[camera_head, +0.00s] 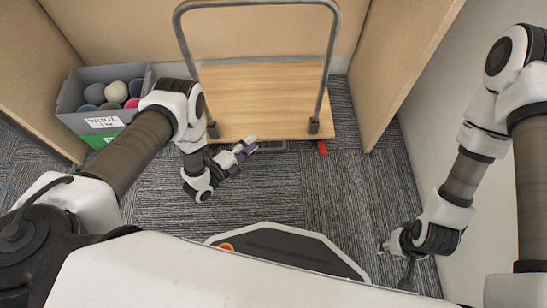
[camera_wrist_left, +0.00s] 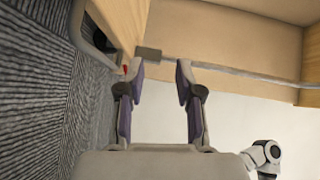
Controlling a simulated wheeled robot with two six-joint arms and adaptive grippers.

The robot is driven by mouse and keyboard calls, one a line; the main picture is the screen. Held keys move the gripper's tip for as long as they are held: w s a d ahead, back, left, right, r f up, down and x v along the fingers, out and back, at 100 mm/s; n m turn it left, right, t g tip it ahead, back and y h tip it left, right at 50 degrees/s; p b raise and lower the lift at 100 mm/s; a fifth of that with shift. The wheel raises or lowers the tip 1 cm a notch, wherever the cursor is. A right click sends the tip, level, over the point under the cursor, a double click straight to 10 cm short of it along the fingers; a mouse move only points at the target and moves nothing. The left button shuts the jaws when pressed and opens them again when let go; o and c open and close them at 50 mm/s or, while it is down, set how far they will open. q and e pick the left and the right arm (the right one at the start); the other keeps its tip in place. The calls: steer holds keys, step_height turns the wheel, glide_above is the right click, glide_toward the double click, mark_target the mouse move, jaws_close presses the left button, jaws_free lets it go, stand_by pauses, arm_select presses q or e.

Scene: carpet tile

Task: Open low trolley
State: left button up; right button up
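The low trolley has a wooden deck (camera_head: 262,95) and a grey tubular handle (camera_head: 180,40) standing up from it. A dark pedal (camera_head: 272,147) and a red pedal (camera_head: 322,148) show at its near edge. In the left wrist view the deck's edge (camera_wrist_left: 122,25), a handle post (camera_wrist_left: 240,74) and its foot bracket (camera_wrist_left: 148,54) lie beyond my fingertips. My left gripper (camera_head: 247,148) is open and empty by the deck's near edge; its spread fingers show in the wrist view (camera_wrist_left: 158,72). My right gripper (camera_head: 394,262) looks open and empty, low over the carpet at the right.
The trolley stands between tan partitions (camera_head: 405,60). A grey bin (camera_head: 70,100) with several balls stands left of it. A pale wall (camera_head: 430,110) is close on the right. Bare carpet (camera_head: 330,195) lies in front of the trolley.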

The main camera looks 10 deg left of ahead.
mark_target(263, 149)
arm_select(q)
steer(key=s+f+b, duration=0.2)
steer(key=s+f, duration=0.1)
steer(key=f, duration=0.4)
steer(key=shift+g, duration=0.3)
steer(key=b+x, duration=0.3)
steer(key=x, duration=0.3)
steer(key=shift+w+d, duration=0.15)
steer(key=shift+w, duration=0.25)
steer(key=shift+w+d, duration=0.1)
steer(key=shift+w, duration=0.1)
steer(key=shift+r, duration=0.1)
jaws_close()
arm_select(e)
step_height(263, 149, down, 8)
